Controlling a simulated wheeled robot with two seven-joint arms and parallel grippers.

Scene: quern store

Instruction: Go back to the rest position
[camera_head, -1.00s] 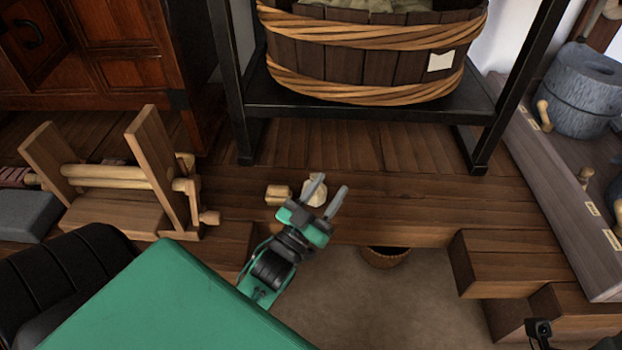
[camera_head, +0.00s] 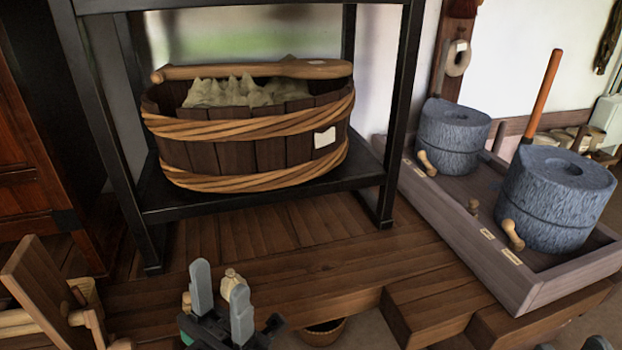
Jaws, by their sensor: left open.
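My left gripper (camera_head: 221,303) is at the bottom of the view, left of centre. Its two grey fingers point up and stand apart with nothing between them that I can tell is held. A small piece of light wood (camera_head: 187,301) shows just left of the left finger.
A black shelf (camera_head: 260,200) holds a wooden tub (camera_head: 250,155) with rope bands. A wooden tray (camera_head: 455,225) at the right holds two stone querns (camera_head: 555,200) (camera_head: 450,135). A wooden frame (camera_head: 50,290) stands at lower left. A basket (camera_head: 323,333) sits below the floor edge.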

